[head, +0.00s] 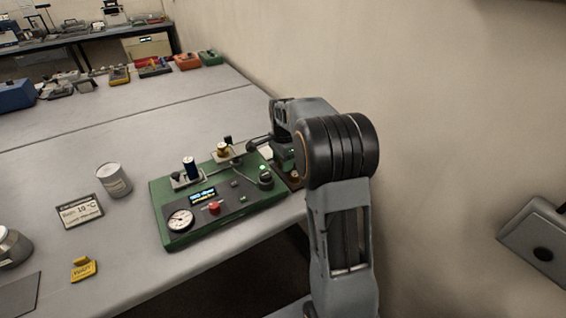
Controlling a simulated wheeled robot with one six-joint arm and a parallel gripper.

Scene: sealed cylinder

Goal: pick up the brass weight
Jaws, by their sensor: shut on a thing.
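The brass weight (222,148) is a small yellowish cylinder with a pale top. It shows above a small light plate at the back of the green instrument box (160,215). My arm comes in from the right, and my gripper (232,151) is at the weight, shut on it. The fingers are small and dark here, and their contact with the weight is hard to make out. I cannot tell whether the weight touches the plate below it.
A dark blue cylinder (190,167) stands on the box, left of the weight. The box carries a dial (180,220), a red button (214,208) and a lit display (203,196). A grey can (114,181) stands left. The wall is close on the right.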

